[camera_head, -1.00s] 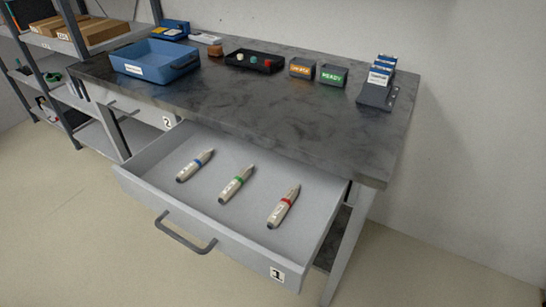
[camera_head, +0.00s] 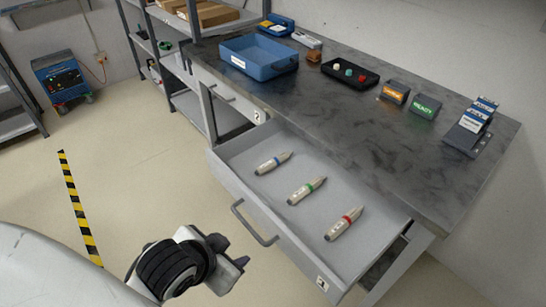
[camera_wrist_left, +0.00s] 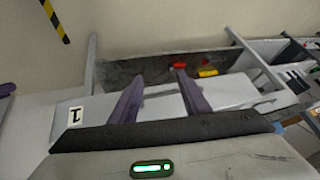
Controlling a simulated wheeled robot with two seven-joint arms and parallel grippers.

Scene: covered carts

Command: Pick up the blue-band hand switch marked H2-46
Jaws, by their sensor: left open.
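The blue-band hand switch (camera_head: 273,163) is a pale, pen-like body lying at the far left of the open drawer (camera_head: 228,178). Its marking is too small to read. A green-band switch (camera_head: 307,190) and a red-band switch (camera_head: 344,224) lie to its right in the same drawer, spaced apart. My left gripper (camera_head: 234,254) is open and empty, outside the drawer and to the lower left of its front. In the left wrist view its two dark fingers (camera_wrist_left: 158,78) stand apart. The blue-band switch cannot be made out there. My right gripper is not in view.
The drawer's grey handle (camera_head: 254,222) sticks out towards my gripper. The worktop (camera_head: 370,130) overhangs the drawer's back and carries a blue bin (camera_head: 262,72), a black tray (camera_head: 345,83) and labelled boxes (camera_head: 393,92).

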